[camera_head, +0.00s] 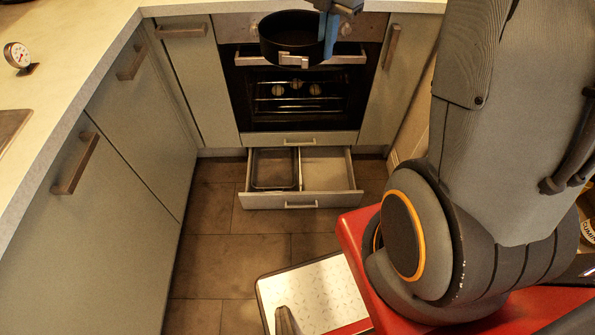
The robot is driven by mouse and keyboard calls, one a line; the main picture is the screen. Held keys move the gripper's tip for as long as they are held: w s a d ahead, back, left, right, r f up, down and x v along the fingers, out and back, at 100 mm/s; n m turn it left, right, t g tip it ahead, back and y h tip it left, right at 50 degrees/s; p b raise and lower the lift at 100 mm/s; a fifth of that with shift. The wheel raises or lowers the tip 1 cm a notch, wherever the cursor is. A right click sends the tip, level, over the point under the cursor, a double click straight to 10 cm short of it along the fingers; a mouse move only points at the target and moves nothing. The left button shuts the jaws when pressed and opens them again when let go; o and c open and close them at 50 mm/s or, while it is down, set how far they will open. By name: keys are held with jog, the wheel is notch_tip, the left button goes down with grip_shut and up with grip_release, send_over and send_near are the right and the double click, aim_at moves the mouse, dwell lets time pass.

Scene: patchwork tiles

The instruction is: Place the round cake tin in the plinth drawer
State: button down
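The round cake tin (277,50) is dark, with a light metal clasp on its front wall. It hangs upright in the air in front of the oven, near the top of the view. My gripper (328,35), with blue fingers, is shut on the tin's right rim. The plinth drawer (330,170) is pulled out low under the oven, far below the tin. A divider splits it in two. Its left compartment holds a dark rectangular tray (274,170); its right compartment looks empty.
The oven (300,105) has a glass door and bar handle behind the tin. Cabinets (110,220) with bar handles line the left, under a pale counter (60,90) bearing a dial gauge (18,56). My arm and red base fill the right. The tiled floor (215,265) before the drawer is clear.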

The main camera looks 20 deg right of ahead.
jog(key=w+d+f+b, duration=0.25)
jog(key=f+b, duration=0.35)
jog(key=f, duration=0.4)
jog(key=w+d+f+m+b, duration=0.1)
jog(key=d+f+b, duration=0.2)
jog(key=f+b, duration=0.45)
jog(key=w+d+f+b, duration=0.2)
jog(key=d+f+b, duration=0.15)
jog(key=f, duration=0.75)
jog(key=m+b, duration=0.2)
jog(key=b, duration=1.5)
send_over(338, 187)
jog(key=s+a, duration=0.1)
jog(key=s, duration=0.1)
notch_tip(338, 187, down, 27)
notch_tip(338, 187, down, 28)
jog(key=b, duration=1.2)
jog(key=shift+w+a+f, duration=0.1)
jog(key=shift+a, duration=0.05)
jog(key=shift+f+b, duration=0.15)
jog(key=shift+b, duration=0.15)
jog(key=c, duration=2)
grip_release()
